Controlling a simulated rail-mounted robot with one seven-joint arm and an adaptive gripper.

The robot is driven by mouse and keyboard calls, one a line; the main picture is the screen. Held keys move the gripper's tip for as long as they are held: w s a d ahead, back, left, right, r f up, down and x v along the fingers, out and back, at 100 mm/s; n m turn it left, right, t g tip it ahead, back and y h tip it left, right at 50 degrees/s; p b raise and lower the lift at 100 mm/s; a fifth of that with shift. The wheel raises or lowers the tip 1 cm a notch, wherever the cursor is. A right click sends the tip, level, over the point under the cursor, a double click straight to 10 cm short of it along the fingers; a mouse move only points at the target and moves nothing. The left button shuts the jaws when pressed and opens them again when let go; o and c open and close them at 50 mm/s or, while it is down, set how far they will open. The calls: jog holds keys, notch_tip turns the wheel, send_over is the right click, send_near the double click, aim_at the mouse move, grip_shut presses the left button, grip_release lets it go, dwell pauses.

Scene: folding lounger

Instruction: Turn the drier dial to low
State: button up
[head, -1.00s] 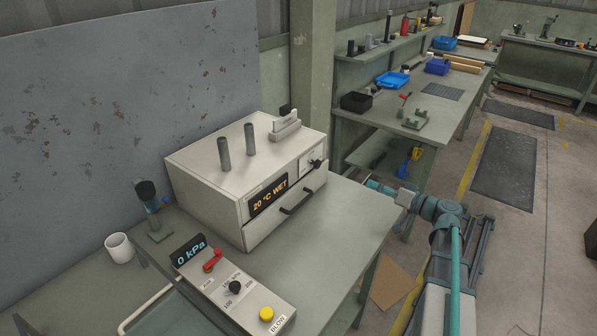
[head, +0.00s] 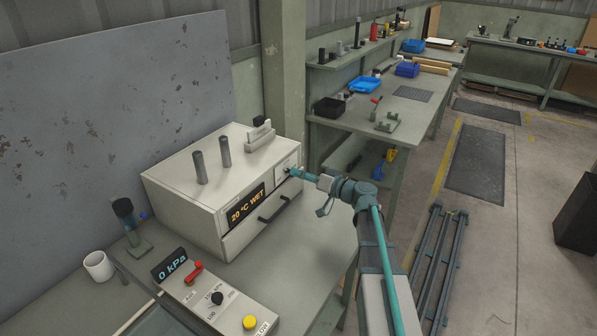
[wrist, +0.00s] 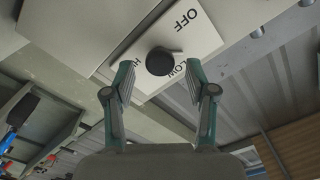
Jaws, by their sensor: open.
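The drier (head: 185,180) is a pale box on the bench with a display reading "20 °C WET". Its black round dial (wrist: 159,61) sits on a white plate marked OFF, LOW and HI in the wrist view. A small pointer appears to stick out on the dial's right side; its exact setting is hard to tell. My gripper (wrist: 161,66) is open, its two teal-edged fingertips on either side of the dial with a gap at each side. In the head view my gripper (head: 297,173) is at the drier's front right and largely covers the dial.
A drawer handle (head: 278,209) juts out left of my gripper. Two grey posts and a small holder stand on the drier's top. A control box (head: 215,300) with a red lever and yellow button is at the front. The floor on the right is mostly open.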

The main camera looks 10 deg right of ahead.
jog(key=shift+w+a, duration=0.3)
jog(key=shift+a, duration=0.05)
grip_shut()
